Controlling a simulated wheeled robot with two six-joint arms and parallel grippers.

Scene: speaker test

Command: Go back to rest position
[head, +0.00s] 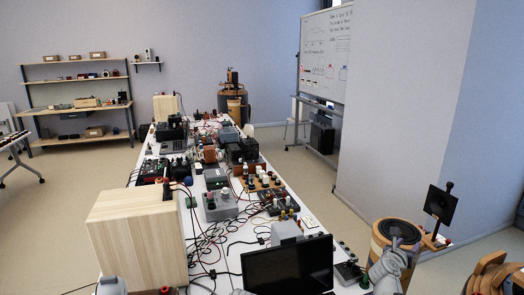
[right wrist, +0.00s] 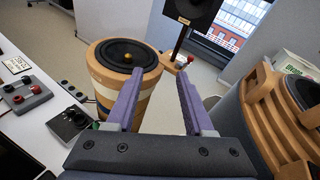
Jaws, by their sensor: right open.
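My right gripper (head: 408,238) is at the lower right of the head view, in front of the round wooden speaker drum (head: 380,241) and beside the table's right edge. In the right wrist view its two purple fingers (right wrist: 160,88) are spread apart with nothing between them. The drum with a black cone on top (right wrist: 126,58) shows behind the left finger in that view; I cannot tell whether they touch. My left gripper does not show clearly in either view.
A long white table (head: 322,236) is crowded with instruments and cables. A dark monitor (head: 288,266) and a pale wooden box (head: 137,238) stand at its near end. A black panel on a stand (head: 441,204) and a slatted wooden speaker (right wrist: 272,110) are to the right.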

